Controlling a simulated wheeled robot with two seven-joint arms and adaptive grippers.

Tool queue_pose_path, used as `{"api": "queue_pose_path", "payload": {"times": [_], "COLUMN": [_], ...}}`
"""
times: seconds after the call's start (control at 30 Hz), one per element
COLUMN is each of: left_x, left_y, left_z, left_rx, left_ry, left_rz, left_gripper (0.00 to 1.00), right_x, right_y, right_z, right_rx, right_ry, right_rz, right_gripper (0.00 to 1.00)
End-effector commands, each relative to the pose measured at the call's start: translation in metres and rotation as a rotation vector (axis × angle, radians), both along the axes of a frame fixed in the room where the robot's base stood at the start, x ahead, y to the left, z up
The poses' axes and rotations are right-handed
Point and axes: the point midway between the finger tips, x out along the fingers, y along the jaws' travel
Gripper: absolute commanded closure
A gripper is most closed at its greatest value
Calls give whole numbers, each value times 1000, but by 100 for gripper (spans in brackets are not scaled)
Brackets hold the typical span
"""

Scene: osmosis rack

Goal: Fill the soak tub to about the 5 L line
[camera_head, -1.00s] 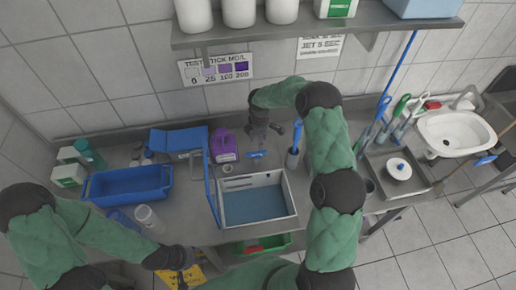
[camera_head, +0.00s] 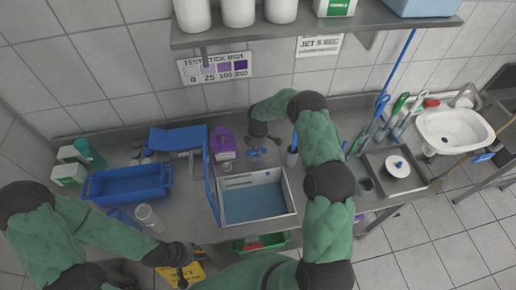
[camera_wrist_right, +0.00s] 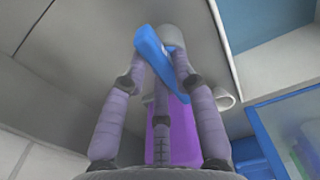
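A light-walled tub (camera_head: 292,200) with a blue interior stands at the counter's front middle; a blue panel (camera_head: 211,190) rises along its left side. I cannot read a level line or tell whether water is in it. My right gripper (camera_head: 262,142) is behind the tub, at a small blue handle (camera_head: 251,153). In the right wrist view its fingers (camera_wrist_right: 160,75) stand on both sides of the blue handle (camera_wrist_right: 152,50), beside a pale cylinder (camera_wrist_right: 171,38); whether they grip it is unclear. My left gripper (camera_head: 182,278) hangs at the counter's front, its fingers unclear.
A purple jug (camera_head: 223,145) stands left of my right gripper. A blue bin (camera_head: 128,194) and a clear bottle (camera_head: 149,217) are at the left. A green crate (camera_head: 262,243) sits below the tub. A white sink (camera_head: 455,130) is at the right; a shelf (camera_head: 300,30) overhangs the back.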

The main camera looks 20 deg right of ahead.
Motion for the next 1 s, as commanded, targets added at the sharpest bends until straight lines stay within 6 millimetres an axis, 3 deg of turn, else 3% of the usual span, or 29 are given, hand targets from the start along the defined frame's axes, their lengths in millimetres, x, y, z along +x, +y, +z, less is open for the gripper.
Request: {"api": "queue_pose_path", "payload": {"times": [0.27, 0.7, 1.0], "left_x": [0, 0, 0], "left_y": [0, 0, 0], "left_z": [-3, -52, -62], "left_rx": [0, 0, 0], "left_ry": [0, 0, 0], "left_rz": [0, 0, 0], "left_gripper": [60, 60, 60], "right_x": [0, -2, -5], "right_y": [0, 0, 0], "right_z": [-1, -4, -1], "right_rx": [0, 0, 0], "right_ry": [0, -3, 1], "right_rz": [-9, -303, -424], "right_gripper": [100, 100, 100]}}
